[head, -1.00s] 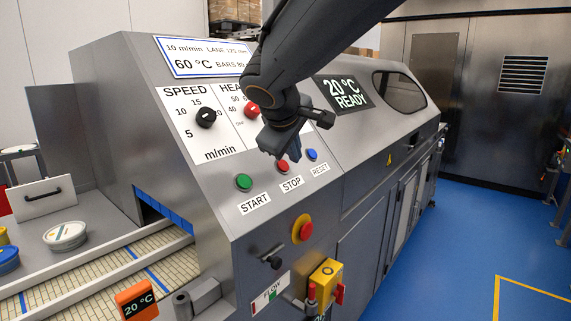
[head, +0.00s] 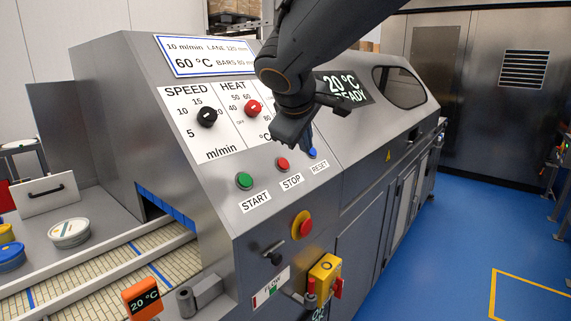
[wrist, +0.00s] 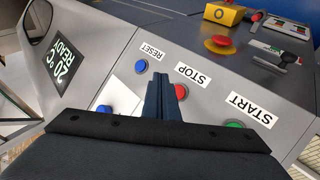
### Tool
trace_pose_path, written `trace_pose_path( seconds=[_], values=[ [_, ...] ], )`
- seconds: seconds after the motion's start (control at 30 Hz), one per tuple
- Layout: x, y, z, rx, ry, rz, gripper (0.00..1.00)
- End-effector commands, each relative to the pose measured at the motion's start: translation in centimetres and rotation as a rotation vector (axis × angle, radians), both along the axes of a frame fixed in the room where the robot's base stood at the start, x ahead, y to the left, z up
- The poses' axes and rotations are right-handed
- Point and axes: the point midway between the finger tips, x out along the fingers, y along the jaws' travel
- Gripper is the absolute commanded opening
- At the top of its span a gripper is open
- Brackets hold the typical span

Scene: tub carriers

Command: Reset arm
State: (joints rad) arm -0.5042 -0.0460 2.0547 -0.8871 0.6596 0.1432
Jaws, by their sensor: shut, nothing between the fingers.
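My gripper (head: 305,148) is in front of the sloping control panel, with its shut, empty fingers pointing down at the button row. In the wrist view the shut fingers (wrist: 163,97) lie over the panel between the blue RESET button (wrist: 141,66) and the red STOP button (wrist: 181,91). In the head view the blue button (head: 313,153) is partly hidden by my gripper. The red button (head: 283,164) and green START button (head: 244,181) are in clear sight. I cannot tell whether the fingertips touch the panel.
A black SPEED knob (head: 206,117) and red HEAT knob (head: 252,107) are on the panel. A blue knob (wrist: 104,109) shows in the wrist view. A display (head: 345,90) reads 20 °C. A red emergency button (head: 302,226) sits below. Blue floor (head: 450,240) is clear at right.

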Motion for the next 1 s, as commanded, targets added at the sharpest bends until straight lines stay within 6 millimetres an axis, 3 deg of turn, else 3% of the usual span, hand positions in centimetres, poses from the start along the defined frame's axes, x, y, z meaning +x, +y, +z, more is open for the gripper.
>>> trace_pose_path(
  seconds=[0.13, 0.27, 0.37, 0.5, 0.6, 0.7, 0.83, 1.0],
  values=[
    [-0.3, -0.6, -1.0, 0.009, 0.02, -0.016, 0.0],
    [-1.7, -3.3, -5.1, 0.059, 0.105, -0.09, 0.0],
    [-4.1, -6.5, -10.1, 0.135, 0.21, -0.196, 0.0],
    [-9.1, -11.0, -17.3, 0.277, 0.356, -0.392, 0.0],
    [-13.1, -13.5, -21.5, 0.383, 0.44, -0.546, 0.0],
    [-16.6, -15.0, -24.5, 0.476, 0.495, -0.686, 0.0],
    [-19.6, -16.1, -26.7, 0.557, 0.532, -0.812, 0.0],
    [-20.6, -16.5, -27.4, 0.585, 0.542, -0.856, 0.0]
  ],
)
